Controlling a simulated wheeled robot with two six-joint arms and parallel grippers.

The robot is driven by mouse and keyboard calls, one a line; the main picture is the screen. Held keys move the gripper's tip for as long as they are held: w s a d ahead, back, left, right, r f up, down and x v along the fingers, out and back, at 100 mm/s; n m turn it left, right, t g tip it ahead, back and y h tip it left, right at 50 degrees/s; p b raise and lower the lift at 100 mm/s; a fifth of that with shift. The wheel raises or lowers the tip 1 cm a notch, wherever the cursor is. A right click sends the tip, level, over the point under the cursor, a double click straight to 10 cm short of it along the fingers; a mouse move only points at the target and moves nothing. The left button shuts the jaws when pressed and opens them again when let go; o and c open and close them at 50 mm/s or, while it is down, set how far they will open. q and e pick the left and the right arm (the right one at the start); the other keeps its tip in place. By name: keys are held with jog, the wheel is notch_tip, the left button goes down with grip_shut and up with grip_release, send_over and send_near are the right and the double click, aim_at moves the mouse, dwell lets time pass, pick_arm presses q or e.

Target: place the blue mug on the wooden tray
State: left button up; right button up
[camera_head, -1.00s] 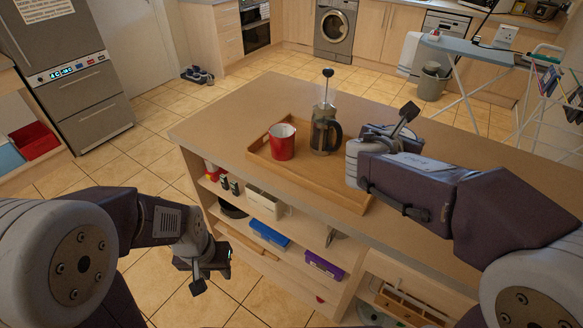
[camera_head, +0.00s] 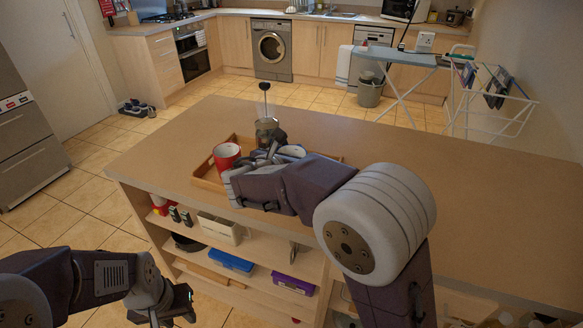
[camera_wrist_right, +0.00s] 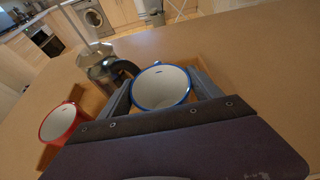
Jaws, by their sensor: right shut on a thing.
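The blue mug (camera_wrist_right: 161,88), with a white inside and blue rim, sits upright between the two fingers of my right gripper (camera_wrist_right: 163,92), which is shut on it. In the head view my right gripper (camera_head: 280,153) is above the wooden tray (camera_head: 207,181), and the mug is mostly hidden by the gripper and arm. I cannot tell whether the mug touches the tray. The tray lies on the island counter, its right part covered by my arm. My left gripper (camera_head: 166,312) is empty, fingers apart, low at the bottom left beside the island, partly cut off.
A red mug (camera_head: 226,157) stands on the tray's left part, also seen in the right wrist view (camera_wrist_right: 60,122). A French press (camera_head: 266,130) stands at the tray's back, close to my right gripper. The counter (camera_head: 400,150) is clear right of the tray.

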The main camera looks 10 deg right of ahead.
notch_tip(320, 180, down, 4)
jog(key=shift+r+b, duration=0.25)
jog(key=shift+b, duration=0.3)
jog(key=shift+f, duration=0.15)
jog(key=shift+f, duration=0.15)
jog(key=o, duration=1.7)
